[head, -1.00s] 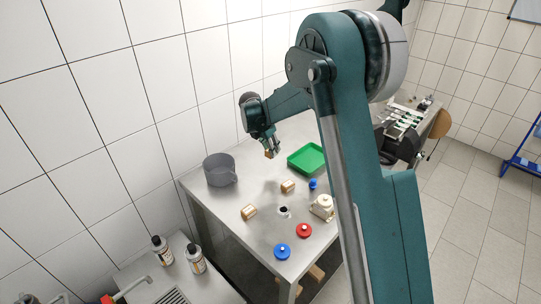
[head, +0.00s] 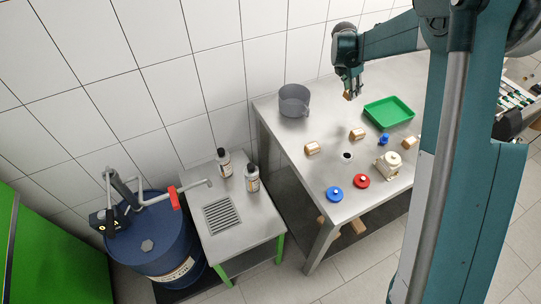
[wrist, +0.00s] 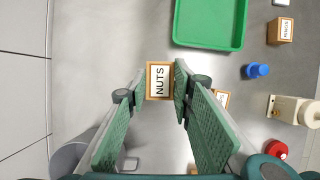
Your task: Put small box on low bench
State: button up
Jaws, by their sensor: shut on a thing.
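My gripper (wrist: 158,88) is shut on a small wooden-coloured box labelled NUTS (wrist: 159,81), held between its fingertips. In the head view the held box (head: 347,96) hangs above the metal table, between the grey pot and the green tray. The low bench (head: 237,235) is the small steel-topped bench with green legs, left of and lower than the table. It lies well to the left of my gripper and stands apart from it.
Two bottles (head: 252,179) stand at the low bench's back, beside its drain grille (head: 222,215); its front right top is clear. A blue drum (head: 160,245) with a pump stands left. The table holds a grey pot (head: 294,100), green tray (head: 388,112), other small boxes (head: 312,148) and pump parts.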

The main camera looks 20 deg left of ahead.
jog(key=r, duration=0.5)
jog(key=shift+s+a, duration=0.2)
jog(key=shift+a, duration=0.1)
jog(key=s+a+b, duration=0.6)
jog(key=s+a, duration=1)
jog(key=s+a+b, duration=0.3)
jog(key=s+a, duration=0.1)
jog(key=s, duration=0.6)
jog(key=s+a+b, duration=0.3)
jog(key=s, duration=0.6)
jog(key=s+a+b, duration=0.2)
jog(key=s+a, duration=0.2)
jog(key=s, duration=0.6)
notch_tip(320, 180, down, 33)
jog(key=shift+r+m, duration=0.15)
jog(key=shift+m, duration=0.15)
jog(key=shift+f+b, duration=0.75)
jog(key=shift+f, duration=2.4)
jog(key=shift+f+b, duration=0.4)
jog(key=shift+f, duration=1.45)
